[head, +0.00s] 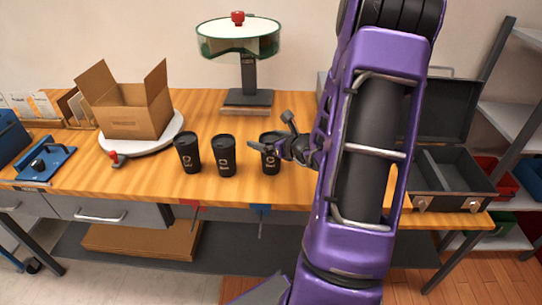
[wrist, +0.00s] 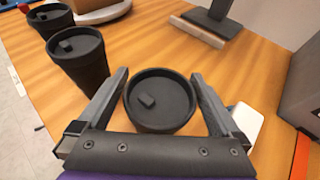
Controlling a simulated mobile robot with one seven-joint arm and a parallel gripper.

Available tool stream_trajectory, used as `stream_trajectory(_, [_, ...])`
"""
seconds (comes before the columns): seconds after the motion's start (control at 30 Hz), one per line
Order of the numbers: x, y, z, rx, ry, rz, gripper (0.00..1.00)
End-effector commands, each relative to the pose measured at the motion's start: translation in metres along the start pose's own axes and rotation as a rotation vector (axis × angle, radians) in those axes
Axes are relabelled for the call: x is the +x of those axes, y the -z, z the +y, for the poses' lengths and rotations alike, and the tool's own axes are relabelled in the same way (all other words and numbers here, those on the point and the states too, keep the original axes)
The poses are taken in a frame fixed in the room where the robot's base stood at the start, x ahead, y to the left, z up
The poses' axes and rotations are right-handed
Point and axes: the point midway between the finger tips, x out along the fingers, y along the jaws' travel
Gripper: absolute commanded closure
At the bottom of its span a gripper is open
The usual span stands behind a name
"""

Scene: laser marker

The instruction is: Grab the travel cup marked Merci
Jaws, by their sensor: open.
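Three black lidded travel cups stand upright in a row near the front of the wooden table. They are the left cup (head: 187,155), the middle cup (head: 223,158) and the right cup (head: 270,160). Each has a small pale print on its front, too small to read as Merci or another word. My gripper (head: 270,131) is open at the right cup. In the wrist view, the right cup's lid (wrist: 160,101) lies between the two spread fingers, and the middle cup (wrist: 76,60) is just outside the left finger. I cannot tell whether either finger touches the cup.
An open cardboard box (head: 135,110) sits on a round white turntable at the left. A dark stand with a round top (head: 248,85) is behind the cups. An open dark case (head: 450,170) lies at the right. A white object (wrist: 245,122) is beside the right finger.

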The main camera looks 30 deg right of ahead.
Motion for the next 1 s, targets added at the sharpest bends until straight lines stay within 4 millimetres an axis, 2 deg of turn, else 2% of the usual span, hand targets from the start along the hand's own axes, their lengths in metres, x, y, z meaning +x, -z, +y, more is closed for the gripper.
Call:
stream_trajectory(0.23, [0.002, 0.0, 0.0, 0.0, 0.001, 0.0, 0.0])
stream_trajectory(0.43, [0.002, 0.0, 0.0, 0.0, 0.001, 0.0, 0.36])
stream_trajectory(0.77, [0.0, -0.006, 0.0, -0.004, 0.001, -0.002, 0.37])
stream_trajectory(0.87, [-0.005, -0.019, 0.0, -0.005, 0.001, -0.004, 0.37])
stream_trajectory(1.0, [-0.016, -0.046, 0.0, -0.007, 0.001, -0.005, 0.37])
